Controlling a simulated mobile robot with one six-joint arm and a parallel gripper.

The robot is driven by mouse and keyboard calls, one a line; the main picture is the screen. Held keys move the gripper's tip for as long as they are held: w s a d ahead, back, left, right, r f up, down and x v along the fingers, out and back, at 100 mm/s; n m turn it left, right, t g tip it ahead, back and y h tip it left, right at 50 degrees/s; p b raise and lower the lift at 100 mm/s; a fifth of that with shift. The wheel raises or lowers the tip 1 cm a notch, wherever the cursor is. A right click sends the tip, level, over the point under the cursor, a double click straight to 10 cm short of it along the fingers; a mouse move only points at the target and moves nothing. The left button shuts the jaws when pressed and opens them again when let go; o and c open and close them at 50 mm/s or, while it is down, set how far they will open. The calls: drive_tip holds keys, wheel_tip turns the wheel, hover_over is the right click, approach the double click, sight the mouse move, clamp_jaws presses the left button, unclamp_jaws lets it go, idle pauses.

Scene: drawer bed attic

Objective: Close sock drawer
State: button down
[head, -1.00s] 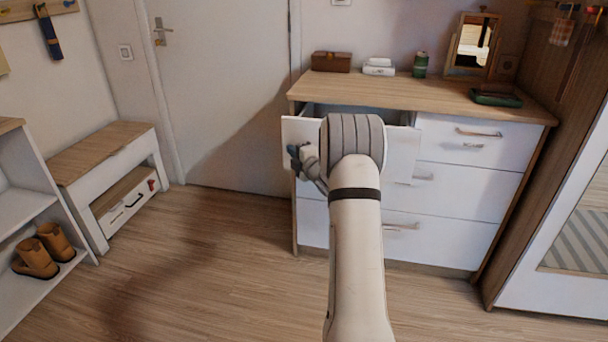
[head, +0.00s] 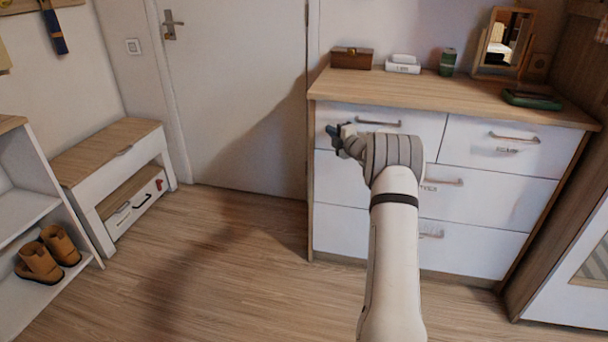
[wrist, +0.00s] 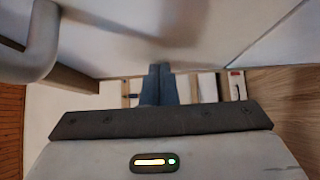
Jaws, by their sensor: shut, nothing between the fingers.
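The top-left drawer (head: 425,128) of the white dresser (head: 340,232) is the one I take for the sock drawer; its own label is not visible. Its front looks flush with the drawer beside it, and no opening shows above it. Its grey bar handle (head: 378,123) is visible, and a handle also shows large at upper left in the wrist view (wrist: 40,45). My gripper (head: 333,132) is in front of the left part of this drawer. Its dark fingers (wrist: 160,85) are shut and empty, close to a pale front; I cannot tell whether they touch it.
The wooden dresser top (head: 440,98) holds a brown box (head: 351,58), a green can (head: 447,62) and a mirror (head: 502,42). A bench (head: 110,160) and a shelf with boots (head: 45,258) stand at left. The floor (head: 240,270) between is clear.

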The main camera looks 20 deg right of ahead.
drive_tip(key=shift+w+a+r, duration=0.3)
drive_tip(key=shift+r, duration=0.35)
drive_tip(key=shift+a+f, duration=0.25)
drive_tip(key=shift+a, duration=0.05)
drive_tip(key=a+v, duration=0.2)
drive_tip(key=v, duration=1.2)
drive_tip(key=s+a+r+m+g+h+p, duration=0.25)
drive_tip(key=r+m+p, duration=0.2)
drive_tip(key=r, duration=0.25)
drive_tip(key=s+a+r+m+g+h+p, duration=0.1)
drive_tip(key=s+a+r+m+h+p, duration=0.1)
drive_tip(key=s+a+r+m+p, duration=0.25)
drive_tip(key=s+a+r+m+g+h+p, duration=0.25)
drive_tip(key=r+p, duration=0.25)
drive_tip(key=r, duration=0.3)
drive_tip(key=s+a+r+m+g+y+p, duration=0.1)
drive_tip(key=s+a+r+m+g+p, duration=0.2)
drive_tip(key=s, duration=0.8)
drive_tip(key=s+a+r+m+g+y+p, duration=0.1)
drive_tip(key=s+a+r+m+g+p, duration=0.2)
drive_tip(key=s+a+p, duration=0.3)
drive_tip(key=s+a+r+m+g+y+p, duration=0.1)
drive_tip(key=s+a+r+m+g+p, duration=0.2)
drive_tip(key=s, duration=1.3)
drive_tip(key=a+p, duration=0.1)
drive_tip(key=a, duration=0.2)
drive_tip(key=shift+p, duration=0.4)
